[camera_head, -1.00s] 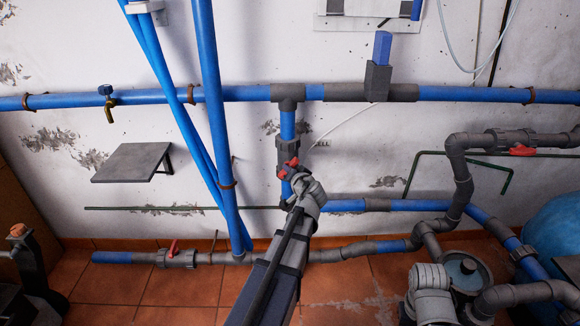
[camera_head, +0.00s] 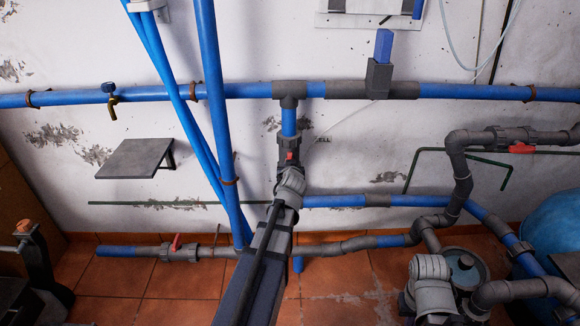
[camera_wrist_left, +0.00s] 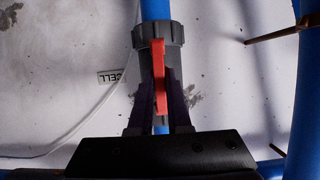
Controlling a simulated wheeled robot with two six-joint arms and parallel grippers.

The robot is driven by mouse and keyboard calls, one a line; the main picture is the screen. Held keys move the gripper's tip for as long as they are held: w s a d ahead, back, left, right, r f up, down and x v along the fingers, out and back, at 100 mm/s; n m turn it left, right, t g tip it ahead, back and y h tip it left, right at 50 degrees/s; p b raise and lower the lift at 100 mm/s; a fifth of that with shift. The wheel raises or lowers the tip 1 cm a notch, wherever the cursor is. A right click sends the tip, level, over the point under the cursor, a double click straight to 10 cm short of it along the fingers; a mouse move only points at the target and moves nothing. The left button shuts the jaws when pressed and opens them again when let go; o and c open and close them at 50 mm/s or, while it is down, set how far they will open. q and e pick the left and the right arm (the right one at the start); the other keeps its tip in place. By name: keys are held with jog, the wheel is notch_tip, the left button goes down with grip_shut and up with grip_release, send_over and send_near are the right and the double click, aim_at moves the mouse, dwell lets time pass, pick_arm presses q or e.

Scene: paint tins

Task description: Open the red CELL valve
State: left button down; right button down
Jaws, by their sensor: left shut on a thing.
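The red CELL valve handle (camera_head: 290,156) sits on a grey valve body (camera_head: 289,143) in the short vertical blue pipe below the tee. In the left wrist view the handle (camera_wrist_left: 158,75) lies in line with the pipe. My left gripper (camera_head: 289,176) reaches up from below and covers the lower part of the valve in the head view. In the left wrist view its two dark fingers (camera_wrist_left: 160,100) stand on either side of the handle, shut on it. The CELL label (camera_head: 322,140) is on the wall just right of the valve. My right gripper is not in view.
Slanting blue pipes (camera_head: 212,120) run close to the left of my arm. A horizontal blue pipe (camera_head: 350,201) runs to the right of the gripper. Another red-handled valve (camera_head: 521,149) is at right, and one (camera_head: 176,242) is low at left. A grey shelf (camera_head: 137,158) is on the wall.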

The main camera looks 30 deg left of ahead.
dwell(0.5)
pick_arm(q)
jog(key=c, duration=0.9)
grip_release()
jog(key=shift+o, duration=0.2)
jog(key=shift+s, duration=0.1)
jog(key=p+v, duration=0.3)
jog(key=v, duration=0.4)
jog(key=shift+s+r, duration=0.2)
jog(key=shift+s, duration=0.05)
jog(key=shift+d, duration=0.15)
